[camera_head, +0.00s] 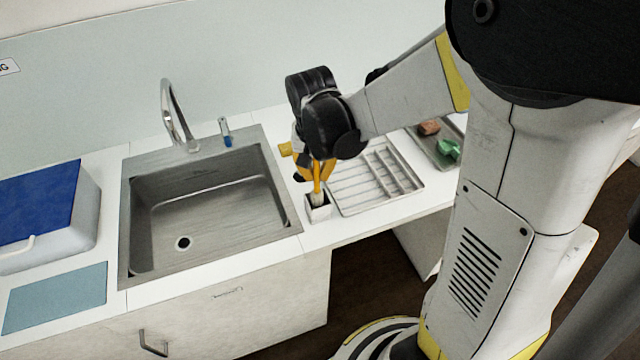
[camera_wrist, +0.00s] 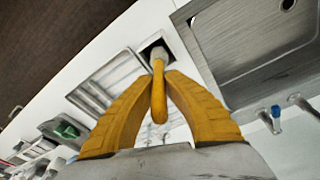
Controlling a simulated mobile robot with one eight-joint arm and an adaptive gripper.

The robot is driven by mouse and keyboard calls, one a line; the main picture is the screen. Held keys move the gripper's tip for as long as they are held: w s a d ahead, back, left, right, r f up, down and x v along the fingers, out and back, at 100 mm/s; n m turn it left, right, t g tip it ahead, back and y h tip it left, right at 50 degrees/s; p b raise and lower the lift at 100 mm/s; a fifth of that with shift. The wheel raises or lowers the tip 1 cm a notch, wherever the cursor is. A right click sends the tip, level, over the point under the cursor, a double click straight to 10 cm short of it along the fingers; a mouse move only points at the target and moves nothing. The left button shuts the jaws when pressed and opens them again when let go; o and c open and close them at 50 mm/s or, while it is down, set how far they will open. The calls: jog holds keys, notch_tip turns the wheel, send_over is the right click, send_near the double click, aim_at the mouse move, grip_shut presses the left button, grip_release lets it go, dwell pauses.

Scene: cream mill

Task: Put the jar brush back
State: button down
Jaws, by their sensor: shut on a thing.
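My gripper (camera_head: 316,168) is shut on the yellow-orange handle of the jar brush (camera_head: 317,183), just right of the sink. In the wrist view, the handle of the jar brush (camera_wrist: 158,88) runs between my gripper's two yellow fingers (camera_wrist: 161,80). The brush points down, and its pale head is at the mouth of a small white square holder (camera_head: 318,211). The dark opening of the holder (camera_wrist: 150,44) surrounds the pale head in the wrist view. How deep the head sits inside is hidden.
The steel sink (camera_head: 150,262) with a tall tap (camera_head: 168,110) lies left of the holder. A white ribbed drying rack (camera_head: 376,182) stands close on the right. Beyond it is a grey tray (camera_head: 424,146) with a green item (camera_head: 447,149). A blue-lidded box (camera_head: 40,205) stands far left.

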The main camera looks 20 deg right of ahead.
aim_at(318, 185)
jog(key=shift+d+f+b, duration=0.1)
jog(key=shift+f+b, duration=0.4)
jog(key=shift+f, duration=1.6)
jog(key=shift+f, duration=0.1)
jog(key=c, duration=1.6)
grip_release()
notch_tip(318, 185, up, 12)
jog(key=s+p, duration=0.2)
jog(key=p, duration=0.1)
jog(key=s+r+n+t, duration=0.1)
jog(key=s+r+t, duration=0.1)
jog(key=s, duration=0.1)
jog(key=s+r+n+t, duration=0.2)
jog(key=s, duration=0.2)
jog(key=s+r+n+t, duration=0.1)
jog(key=s+r, duration=0.2)
jog(key=s, duration=0.1)
jog(key=shift+s+r+n+t+y, duration=0.1)
jog(key=shift+s+n+t+y, duration=0.05)
jog(key=shift+n+t+y, duration=0.2)
